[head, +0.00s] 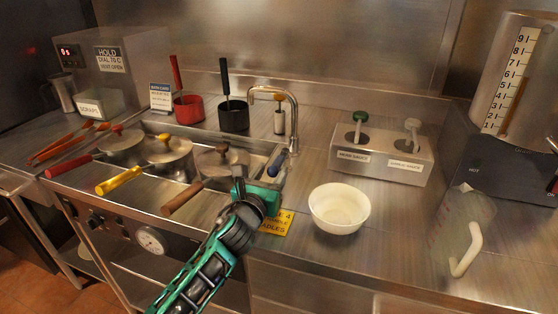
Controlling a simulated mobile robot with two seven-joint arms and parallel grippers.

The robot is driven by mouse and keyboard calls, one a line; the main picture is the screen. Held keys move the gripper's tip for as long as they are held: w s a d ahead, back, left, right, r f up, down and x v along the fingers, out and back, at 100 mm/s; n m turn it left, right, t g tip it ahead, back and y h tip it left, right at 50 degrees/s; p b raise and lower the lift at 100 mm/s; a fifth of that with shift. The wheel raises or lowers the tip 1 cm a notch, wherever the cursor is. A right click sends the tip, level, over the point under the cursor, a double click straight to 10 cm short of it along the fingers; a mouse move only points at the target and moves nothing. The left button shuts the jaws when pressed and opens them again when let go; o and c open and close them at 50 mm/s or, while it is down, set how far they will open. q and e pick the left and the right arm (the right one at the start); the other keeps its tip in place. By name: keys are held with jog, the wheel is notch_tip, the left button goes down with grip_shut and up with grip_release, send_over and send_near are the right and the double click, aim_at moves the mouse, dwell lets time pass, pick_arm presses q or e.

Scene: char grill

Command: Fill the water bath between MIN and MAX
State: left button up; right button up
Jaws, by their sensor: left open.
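The water bath (263,160) is a steel well set in the counter at left of centre. Several lidded pots with red, yellow and brown handles sit in it and cover most of its opening. Its water level and any MIN or MAX marks cannot be made out. A curved steel tap (291,110) stands at its back right, and a blue handle (278,161) shows below it. My left gripper (256,188) is open and appears empty, at the bath's front right corner, by the brown-handled pot (217,160). A clear jug (464,222) with a white handle stands at the right.
A white bowl (339,208) sits right of my left gripper. A steel sauce holder (382,152) with two pumps stands behind it. A tall vessel (508,75) with a numbered scale is at far right. Red tongs (68,140) lie left. The counter between bowl and jug is clear.

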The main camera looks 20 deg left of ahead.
aim_at(279, 160)
pick_arm(q)
jog(key=shift+w+d+b, duration=0.15)
jog(key=shift+w+b, duration=0.15)
jog(key=shift+w, duration=2.85)
grip_shut()
